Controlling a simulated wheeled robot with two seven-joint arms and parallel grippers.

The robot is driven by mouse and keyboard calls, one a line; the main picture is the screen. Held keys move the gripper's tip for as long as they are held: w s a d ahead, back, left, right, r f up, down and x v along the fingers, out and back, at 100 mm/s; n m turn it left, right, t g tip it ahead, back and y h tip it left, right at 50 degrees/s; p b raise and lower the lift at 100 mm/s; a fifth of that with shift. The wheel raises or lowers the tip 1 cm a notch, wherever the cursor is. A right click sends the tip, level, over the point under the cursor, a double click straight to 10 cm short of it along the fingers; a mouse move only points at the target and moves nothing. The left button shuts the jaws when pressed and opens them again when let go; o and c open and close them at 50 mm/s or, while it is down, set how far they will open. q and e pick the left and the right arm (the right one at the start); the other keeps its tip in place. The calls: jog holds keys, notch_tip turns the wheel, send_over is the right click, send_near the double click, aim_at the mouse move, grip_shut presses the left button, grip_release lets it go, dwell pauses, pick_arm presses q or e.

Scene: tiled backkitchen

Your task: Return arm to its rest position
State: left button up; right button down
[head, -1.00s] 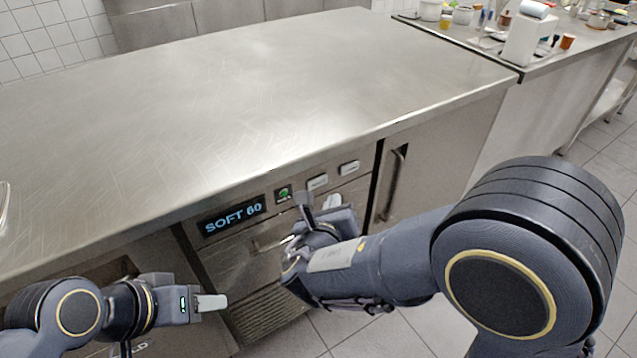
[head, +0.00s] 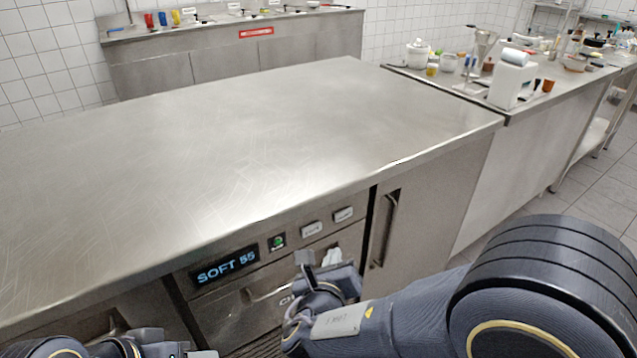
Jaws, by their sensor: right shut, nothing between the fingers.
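My right arm (head: 415,312) comes in from the lower right. Its gripper (head: 318,262) is shut and empty, in front of the steel appliance's control panel, below its buttons. I cannot tell how far it stands from the panel. My left gripper (head: 200,354) is at the bottom edge at left, mostly cut off. Whether its fingers are open or shut does not show. The panel has a lit display (head: 224,268) reading "SOFT 55", a green-lit button (head: 278,242) and two pale buttons to its right.
The steel worktop (head: 230,150) above the panel is bare. A door with a vertical handle (head: 384,228) is right of the panel. A side counter at right holds a white dispenser (head: 511,84) and several pots. A back counter (head: 190,68) carries small coloured cups.

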jog(key=s+d+f+m+g+h, duration=0.1)
jog(key=s+d+m+g+h, duration=0.15)
jog(key=d+m, duration=0.55)
jog(key=s+d+m+g+h, duration=0.1)
jog(key=s+d+m+g, duration=0.1)
jog(key=d+m+g, duration=0.5)
jog(key=s+d+f+m+g+y, duration=0.15)
jog(key=s+d+m+y, duration=0.5)
jog(key=s+m, duration=0.8)
notch_tip(320, 180, up, 20)
jog(key=s+a+m+t+y+p, duration=0.1)
jog(key=s+m+t+y+p, duration=0.1)
jog(key=m+p, duration=1)
jog(key=p, duration=0.4)
jog(key=shift+s+a+r+y+p, duration=0.15)
jog(key=shift+s+r+y+p, duration=0.1)
jog(key=shift+s+y+p, duration=0.1)
dwell(2.2)
